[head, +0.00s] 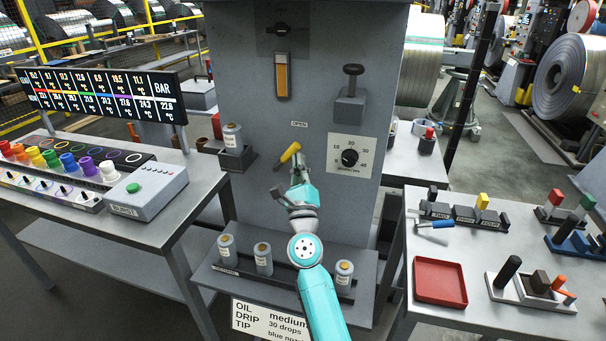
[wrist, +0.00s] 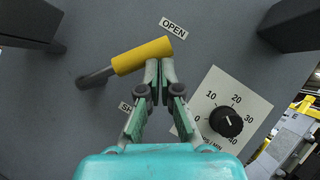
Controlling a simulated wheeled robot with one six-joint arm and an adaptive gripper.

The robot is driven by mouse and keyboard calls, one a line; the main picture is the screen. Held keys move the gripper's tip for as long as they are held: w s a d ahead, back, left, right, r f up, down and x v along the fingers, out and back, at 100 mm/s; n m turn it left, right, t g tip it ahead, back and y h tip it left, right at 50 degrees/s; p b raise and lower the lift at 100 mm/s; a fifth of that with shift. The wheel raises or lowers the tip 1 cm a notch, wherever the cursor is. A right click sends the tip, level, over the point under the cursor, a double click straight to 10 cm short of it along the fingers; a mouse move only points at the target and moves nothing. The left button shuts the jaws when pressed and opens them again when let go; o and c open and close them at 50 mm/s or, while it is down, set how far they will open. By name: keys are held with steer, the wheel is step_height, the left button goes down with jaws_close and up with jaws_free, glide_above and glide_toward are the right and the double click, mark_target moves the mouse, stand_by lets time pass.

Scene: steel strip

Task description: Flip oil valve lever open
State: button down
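The oil valve lever has a yellow handle (head: 290,152) on a dark arm and is mounted on the front of the grey panel (head: 225,70). In the wrist view the yellow handle (wrist: 142,55) tilts up to the right, its free end just below the OPEN label (wrist: 173,28). A second label (wrist: 125,107) is mostly hidden behind my finger. My gripper (head: 297,168) has its fingertips together, with nothing seen between them. In the wrist view the fingertips (wrist: 160,66) are at the handle's lower edge near its free end; I cannot tell if they touch.
A black dial (head: 349,157) on a white plate is right of the lever. A bottle (head: 232,137) in a holder is to the left. Bottles (head: 263,258) stand on the shelf below. Side tables hold a red tray (head: 440,281) and a grey box (head: 146,191).

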steer(key=shift+w+a+r, duration=0.2)
steer(key=shift+a+r, duration=0.25)
steer(key=shift+r, duration=0.15)
steer(key=shift+w+a+r, duration=0.15)
steer(key=shift+a+r, duration=0.25)
steer(key=shift+r, duration=0.15)
steer(key=shift+w+a+r, duration=0.3)
steer(key=shift+a+r, duration=0.2)
steer(key=shift+a, duration=0.45)
